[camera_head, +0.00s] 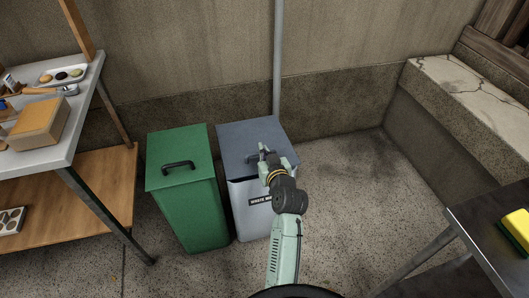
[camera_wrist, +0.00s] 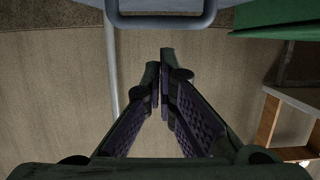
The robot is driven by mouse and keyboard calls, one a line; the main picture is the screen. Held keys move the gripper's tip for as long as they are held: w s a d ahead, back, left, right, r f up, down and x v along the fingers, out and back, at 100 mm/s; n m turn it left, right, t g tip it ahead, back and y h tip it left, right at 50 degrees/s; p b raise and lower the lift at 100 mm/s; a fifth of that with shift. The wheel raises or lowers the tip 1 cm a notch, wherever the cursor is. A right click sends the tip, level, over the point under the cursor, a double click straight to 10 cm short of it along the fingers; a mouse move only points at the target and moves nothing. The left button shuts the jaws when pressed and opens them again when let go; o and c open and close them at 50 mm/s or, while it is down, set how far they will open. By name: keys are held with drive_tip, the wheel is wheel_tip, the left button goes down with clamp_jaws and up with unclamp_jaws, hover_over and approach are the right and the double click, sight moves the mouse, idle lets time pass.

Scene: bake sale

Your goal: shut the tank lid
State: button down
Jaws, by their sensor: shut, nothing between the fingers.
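The tank is a pale grey bin (camera_head: 246,221) with a partly hidden label starting "WASTE" on its front. Its blue-grey lid (camera_head: 243,130) lies over the top, looking nearly level. A dark line shows under the lid's front edge; I cannot tell whether it is fully seated. My gripper (camera_head: 263,148) is over the lid, near the lid's handle, and hides part of both. In the wrist view, my gripper (camera_wrist: 160,62) has its fingertips together with nothing between them. The grey handle (camera_wrist: 160,20) crosses the top of that view, apart from the fingertips.
A green bin (camera_head: 196,215) with a closed lid and black handle stands close on the left. A shelf table (camera_head: 85,70) is farther left. A vertical pipe (camera_head: 277,60) runs up the wall behind. A dark table (camera_head: 490,225) is at right. Floor right of the tank is clear.

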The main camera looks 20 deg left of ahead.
drive_tip(key=s+d+b, duration=0.2)
drive_tip(key=s+d, duration=0.3)
drive_tip(key=s, duration=0.2)
drive_tip(key=shift+t+y, duration=0.5)
drive_tip(key=shift+t, duration=0.2)
drive_tip(key=x, duration=0.7)
drive_tip(key=r+x, duration=0.1)
drive_tip(key=x, duration=0.2)
drive_tip(key=shift+w+a, duration=0.1)
drive_tip(key=shift+w, duration=0.25)
drive_tip(key=shift+f, duration=0.6)
